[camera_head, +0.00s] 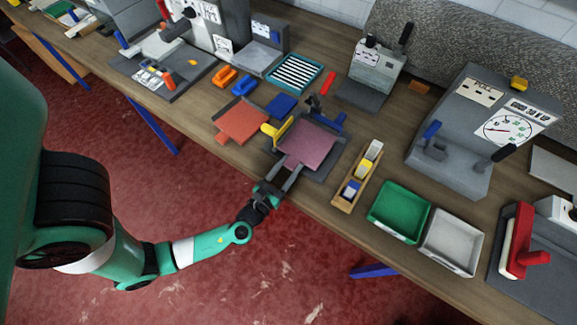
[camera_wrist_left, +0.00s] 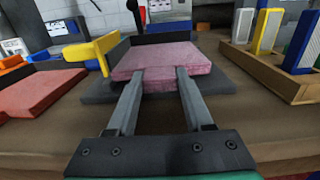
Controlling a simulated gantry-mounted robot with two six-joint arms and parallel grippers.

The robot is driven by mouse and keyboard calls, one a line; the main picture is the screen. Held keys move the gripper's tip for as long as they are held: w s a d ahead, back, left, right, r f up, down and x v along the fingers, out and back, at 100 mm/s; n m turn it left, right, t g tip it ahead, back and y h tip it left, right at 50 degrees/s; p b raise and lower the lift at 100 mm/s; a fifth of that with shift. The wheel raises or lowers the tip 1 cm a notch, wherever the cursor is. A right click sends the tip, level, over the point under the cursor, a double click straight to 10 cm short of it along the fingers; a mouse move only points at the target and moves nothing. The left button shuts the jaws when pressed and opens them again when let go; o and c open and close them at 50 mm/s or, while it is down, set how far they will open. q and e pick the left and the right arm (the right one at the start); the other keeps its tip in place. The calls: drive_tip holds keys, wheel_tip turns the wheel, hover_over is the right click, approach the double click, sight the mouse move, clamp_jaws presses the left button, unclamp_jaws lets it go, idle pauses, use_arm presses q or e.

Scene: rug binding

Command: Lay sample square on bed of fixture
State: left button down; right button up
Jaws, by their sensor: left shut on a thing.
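The sample square is a thick pink-mauve square (camera_head: 308,145), also in the wrist view (camera_wrist_left: 165,56). It is over the dark grey bed of the fixture (camera_head: 325,169), between a yellow clamp (camera_head: 277,131) at its left and a blue one (camera_head: 330,122) at its back right. My left gripper (camera_head: 291,166) is shut on the square's near edge, its two fingers (camera_wrist_left: 158,78) reaching in from the front. The square looks about level. I cannot tell whether its underside touches the bed. My right gripper is not in view.
An orange-red square (camera_head: 241,120) lies left of the fixture. A wooden rack with several coloured blocks (camera_head: 346,206) stands close on its right, with a green tray (camera_head: 399,211) and a white tray (camera_head: 452,242) beyond. A grey pull tester (camera_head: 458,153) stands at the back right.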

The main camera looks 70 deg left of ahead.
use_arm(q)
drive_tip(key=shift+f+b, duration=0.55)
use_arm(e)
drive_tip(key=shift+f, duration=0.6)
use_arm(q)
drive_tip(key=shift+c, duration=1.1)
unclamp_jaws()
